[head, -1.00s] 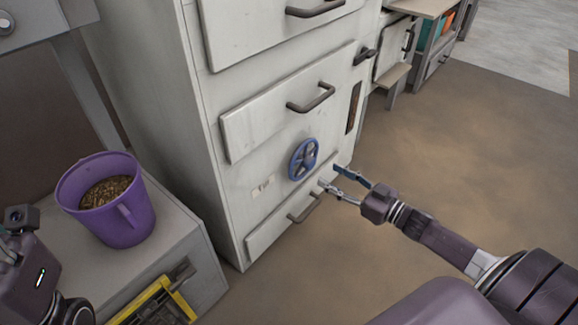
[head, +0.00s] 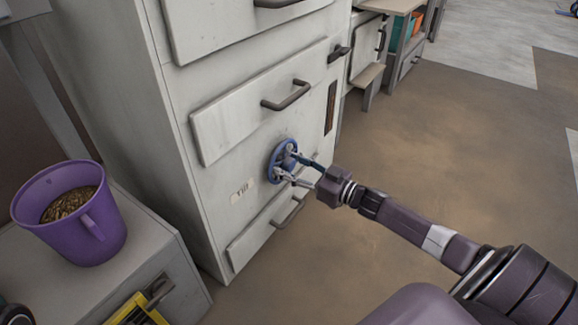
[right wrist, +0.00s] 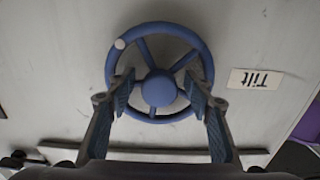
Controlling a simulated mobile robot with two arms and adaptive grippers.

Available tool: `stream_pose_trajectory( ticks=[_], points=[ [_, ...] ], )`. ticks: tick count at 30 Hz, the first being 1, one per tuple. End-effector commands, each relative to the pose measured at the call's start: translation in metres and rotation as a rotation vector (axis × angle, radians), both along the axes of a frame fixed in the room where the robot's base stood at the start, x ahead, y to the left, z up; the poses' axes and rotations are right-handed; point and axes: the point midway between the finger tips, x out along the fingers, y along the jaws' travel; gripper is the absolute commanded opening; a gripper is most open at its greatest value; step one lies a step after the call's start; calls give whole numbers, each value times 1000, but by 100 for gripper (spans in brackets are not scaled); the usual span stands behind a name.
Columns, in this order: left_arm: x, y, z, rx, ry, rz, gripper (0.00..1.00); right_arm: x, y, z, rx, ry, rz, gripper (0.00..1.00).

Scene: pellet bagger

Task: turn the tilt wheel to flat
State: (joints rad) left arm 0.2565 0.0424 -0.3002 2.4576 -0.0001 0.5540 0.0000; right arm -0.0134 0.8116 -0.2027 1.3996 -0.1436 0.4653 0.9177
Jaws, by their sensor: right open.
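The blue tilt wheel (head: 280,160) is on the front of the pale cabinet, between two drawer fronts. In the right wrist view the wheel (right wrist: 205,62) has several spokes, a round hub and a small pale knob (right wrist: 120,44) at the upper left of its rim. A "Tilt" label (right wrist: 255,79) is beside it. My right gripper (head: 290,165) is open at the wheel. In the right wrist view its fingers (right wrist: 160,85) stand either side of the hub, over the lower part of the wheel. I cannot tell whether they touch it. My left gripper is not in view.
The cabinet has drawer fronts with dark handles (head: 287,95) above and below the wheel. A purple bucket of pellets (head: 100,240) stands on a low grey cabinet at left. The brown floor (head: 430,150) at right is clear.

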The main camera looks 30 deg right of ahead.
Motion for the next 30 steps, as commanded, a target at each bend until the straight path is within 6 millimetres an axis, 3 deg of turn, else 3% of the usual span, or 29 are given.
stream_pose_trajectory(
  ticks=[2,14,30],
  points=[
    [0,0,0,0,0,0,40,0,0,0,0,0,0,45],
    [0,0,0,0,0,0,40,0,0,0,0,-1,0,1],
    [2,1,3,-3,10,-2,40,0,0,2,-72,-31,1,0]
  ],
)
